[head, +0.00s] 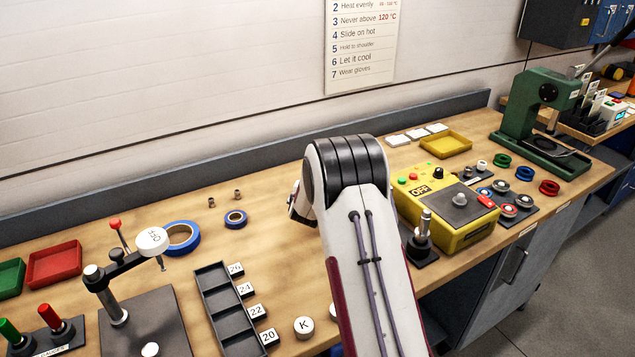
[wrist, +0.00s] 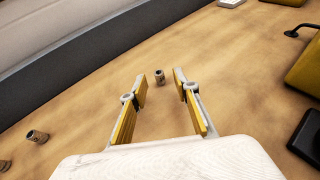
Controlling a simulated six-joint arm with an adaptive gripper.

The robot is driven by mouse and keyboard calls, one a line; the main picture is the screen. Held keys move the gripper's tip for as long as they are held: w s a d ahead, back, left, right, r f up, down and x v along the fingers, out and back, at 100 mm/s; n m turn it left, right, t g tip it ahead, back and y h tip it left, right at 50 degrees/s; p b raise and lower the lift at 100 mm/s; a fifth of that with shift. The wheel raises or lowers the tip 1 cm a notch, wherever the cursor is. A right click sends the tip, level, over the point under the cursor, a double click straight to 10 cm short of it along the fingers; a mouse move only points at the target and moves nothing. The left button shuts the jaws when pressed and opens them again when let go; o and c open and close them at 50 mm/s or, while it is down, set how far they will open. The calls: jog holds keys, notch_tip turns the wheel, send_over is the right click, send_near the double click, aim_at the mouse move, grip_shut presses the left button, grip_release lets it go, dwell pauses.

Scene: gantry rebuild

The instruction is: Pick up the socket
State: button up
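A small brown-grey cylindrical socket (wrist: 159,76) stands on the wooden bench in the wrist view, a little beyond the gap between my fingertips. My gripper (wrist: 160,88) is open and empty, its yellow-padded fingers spread on either side of the line to that socket. Two similar small sockets lie to the left in the wrist view, one socket (wrist: 37,136) and another socket (wrist: 5,165) at the frame edge. In the head view two small sockets, a left one (head: 211,202) and a right one (head: 237,193), sit left of my arm. My arm hides most of my gripper there.
A black compartment tray (head: 228,300) is nearer. A yellow control box (head: 460,232) stands to the right. A grey back ledge (wrist: 75,68) runs behind clear bench.

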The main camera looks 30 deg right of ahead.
dwell(0.3)
jog(key=shift+f+x, duration=0.2)
jog(key=shift+x, duration=2.35)
jog(key=shift+a, duration=0.15)
grip_shut()
